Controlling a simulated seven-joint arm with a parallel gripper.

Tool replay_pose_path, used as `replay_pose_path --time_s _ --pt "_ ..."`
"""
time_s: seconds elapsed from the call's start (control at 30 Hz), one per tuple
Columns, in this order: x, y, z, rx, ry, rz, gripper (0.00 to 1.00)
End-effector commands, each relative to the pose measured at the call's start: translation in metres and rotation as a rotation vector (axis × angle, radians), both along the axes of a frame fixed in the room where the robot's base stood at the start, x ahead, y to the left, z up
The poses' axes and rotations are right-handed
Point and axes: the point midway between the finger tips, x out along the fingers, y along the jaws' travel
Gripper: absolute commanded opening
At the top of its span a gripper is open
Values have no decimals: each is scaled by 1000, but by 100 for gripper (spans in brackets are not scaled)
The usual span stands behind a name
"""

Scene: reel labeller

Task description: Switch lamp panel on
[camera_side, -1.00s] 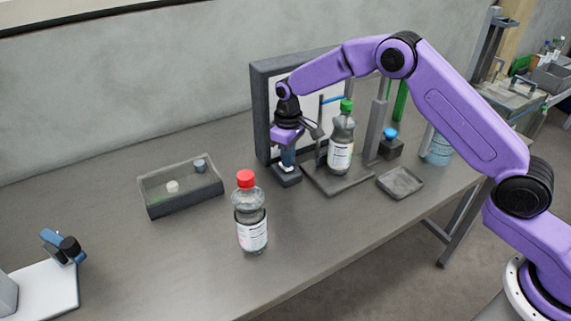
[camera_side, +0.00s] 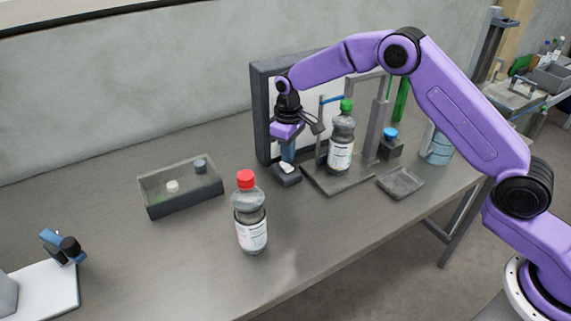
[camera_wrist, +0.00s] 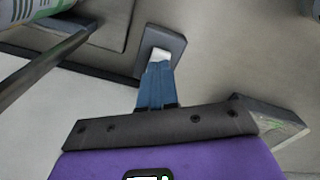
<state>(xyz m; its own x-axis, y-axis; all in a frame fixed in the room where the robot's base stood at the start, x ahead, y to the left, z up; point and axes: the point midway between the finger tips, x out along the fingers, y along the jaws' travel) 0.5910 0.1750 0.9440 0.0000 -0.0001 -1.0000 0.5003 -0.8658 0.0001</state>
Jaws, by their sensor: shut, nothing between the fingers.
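The lamp panel (camera_side: 263,113) is a pale upright panel in a dark frame at the back of the bench. It looks white, but I cannot tell for sure whether it is lit. In front of its lower left corner stands a small dark switch box (camera_side: 290,180) with a white rocker (camera_side: 287,168). My gripper (camera_side: 288,160) points down just above the rocker, with its blue fingers shut and empty. In the wrist view the fingertips (camera_wrist: 158,70) overlap the near end of the rocker (camera_wrist: 159,55) on the switch box (camera_wrist: 174,45); contact is unclear.
A green-capped bottle (camera_side: 341,145) stands on a stand right of the switch. A red-capped bottle (camera_side: 250,225) stands in front. A dark tray (camera_side: 180,202) lies left, and a small empty dish (camera_side: 400,183) lies right. The bench between tray and red-capped bottle is clear.

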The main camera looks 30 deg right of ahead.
Motion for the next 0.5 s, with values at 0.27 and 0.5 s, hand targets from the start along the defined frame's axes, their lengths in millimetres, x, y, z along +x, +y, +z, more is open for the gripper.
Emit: replay_pose_path --time_s 0.27,0.5 --pt "0 0 20 1 -1 0 0" --pt "0 0 36 1 -1 0 0"
